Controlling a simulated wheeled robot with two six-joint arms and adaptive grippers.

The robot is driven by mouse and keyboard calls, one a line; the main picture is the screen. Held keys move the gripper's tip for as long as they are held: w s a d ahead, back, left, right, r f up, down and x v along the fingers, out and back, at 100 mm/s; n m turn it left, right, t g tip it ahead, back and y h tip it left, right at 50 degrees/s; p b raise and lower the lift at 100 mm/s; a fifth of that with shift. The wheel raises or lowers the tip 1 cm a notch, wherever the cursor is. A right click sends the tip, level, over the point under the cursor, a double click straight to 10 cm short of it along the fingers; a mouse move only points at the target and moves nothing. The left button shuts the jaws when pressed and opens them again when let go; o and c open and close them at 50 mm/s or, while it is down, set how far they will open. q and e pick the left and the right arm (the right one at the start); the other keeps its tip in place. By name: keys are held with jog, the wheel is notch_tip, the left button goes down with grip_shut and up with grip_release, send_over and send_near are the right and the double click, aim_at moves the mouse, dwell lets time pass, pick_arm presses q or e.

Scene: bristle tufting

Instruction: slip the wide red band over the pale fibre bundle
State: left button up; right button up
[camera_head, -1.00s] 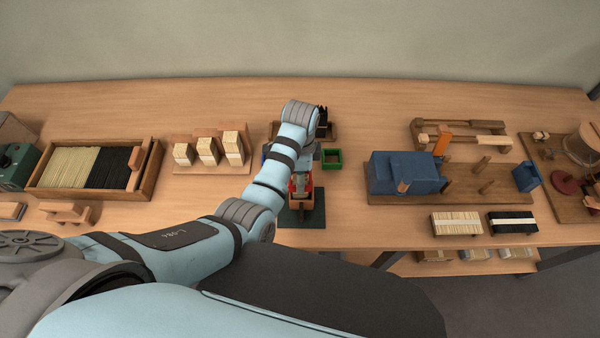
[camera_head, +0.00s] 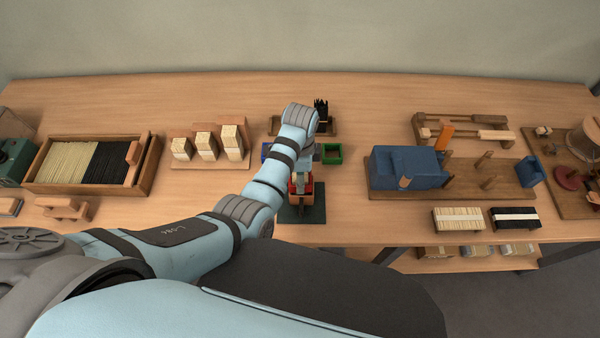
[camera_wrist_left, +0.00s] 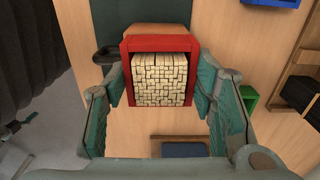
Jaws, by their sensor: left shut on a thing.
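The wide red band (camera_wrist_left: 160,43) is in the left wrist view, held between the fingers of my left gripper (camera_wrist_left: 160,80). The fingers are shut on its two side walls. The pale fibre bundle (camera_wrist_left: 162,80) shows end-on inside the band, its end made of many small pale pieces. In the head view, the red band (camera_head: 308,187) shows just below my left wrist, over a dark green mat (camera_head: 313,215). My left fingers are mostly hidden there. My right gripper is not in view.
A small green box (camera_head: 332,154) stands just right of my left wrist, and a blue box (camera_head: 266,151) is partly hidden to its left. A stand with pale bristle blocks (camera_head: 205,163) is farther left. A large blue block (camera_head: 400,172) stands on a board at right.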

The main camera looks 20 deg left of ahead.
pick_arm(q)
jog(key=shift+f, duration=0.35)
jog(key=o, duration=1.3)
jog(key=shift+o, duration=0.2)
jog(key=shift+r, duration=0.1)
notch_tip(320, 180, up, 3)
jog(key=shift+f+p, duration=0.15)
jog(key=shift+p, duration=0.9)
jog(key=shift+r, duration=4.1)
